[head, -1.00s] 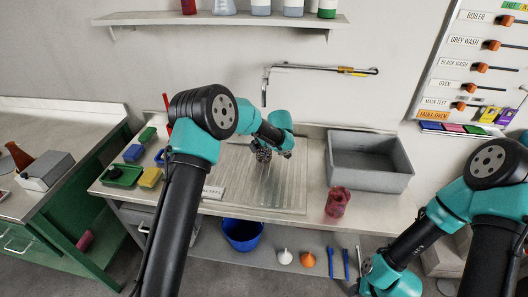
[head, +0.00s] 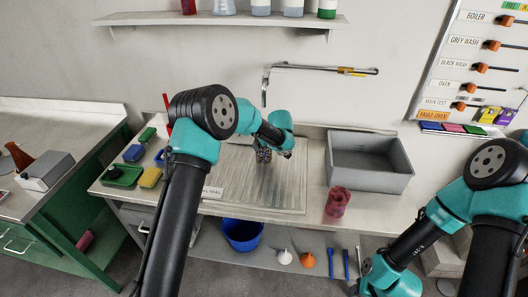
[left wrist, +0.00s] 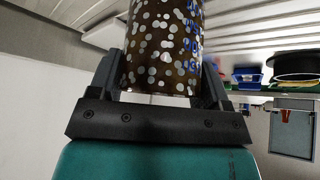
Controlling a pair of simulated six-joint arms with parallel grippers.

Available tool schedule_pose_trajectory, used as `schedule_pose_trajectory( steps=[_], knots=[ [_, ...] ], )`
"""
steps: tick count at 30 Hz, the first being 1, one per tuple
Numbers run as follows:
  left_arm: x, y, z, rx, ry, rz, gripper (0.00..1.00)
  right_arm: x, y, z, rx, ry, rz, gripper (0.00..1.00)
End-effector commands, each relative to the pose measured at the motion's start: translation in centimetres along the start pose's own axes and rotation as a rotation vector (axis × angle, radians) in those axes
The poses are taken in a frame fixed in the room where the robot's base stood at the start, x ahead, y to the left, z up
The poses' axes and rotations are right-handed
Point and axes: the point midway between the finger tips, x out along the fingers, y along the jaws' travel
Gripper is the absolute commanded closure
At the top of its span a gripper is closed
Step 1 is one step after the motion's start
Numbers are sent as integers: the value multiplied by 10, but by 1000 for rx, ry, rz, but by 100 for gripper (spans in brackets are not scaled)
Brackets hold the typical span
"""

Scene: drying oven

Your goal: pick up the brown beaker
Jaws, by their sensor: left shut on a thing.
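The brown beaker, dark with pale round spots and blue markings, fills the upper middle of the left wrist view (left wrist: 160,48). My left gripper (left wrist: 160,80) is shut on it, with one finger on each side. In the head view my left gripper (head: 264,150) is above the ribbed metal drainboard (head: 225,180), small and partly hidden by its own wrist. The gap between the beaker and the board is hard to judge. My right arm is at the lower right of the head view, and its gripper does not show.
A red jar (head: 338,202) stands right of the drainboard, in front of a grey basin (head: 370,162). Sponges and a green tray (head: 122,175) lie at the left. A blue bowl (head: 242,234) is below.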

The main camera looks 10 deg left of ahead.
Motion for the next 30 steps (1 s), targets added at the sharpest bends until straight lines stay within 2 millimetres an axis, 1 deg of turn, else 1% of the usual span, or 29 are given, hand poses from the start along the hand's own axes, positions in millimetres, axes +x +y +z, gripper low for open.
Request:
schedule_pose_trajectory(
  steps=[8,16,23,30],
  knots=[
    [-1,0,0,0,0,0,60,0,0,0,0,0,0,57],
    [-6,0,-4,-1,1,1,60,0,0,0,0,0,0,57],
    [-16,0,-10,-1,2,1,60,0,0,0,0,0,0,57],
    [-32,0,-20,-1,1,1,60,0,0,0,0,0,0,57]
  ],
)
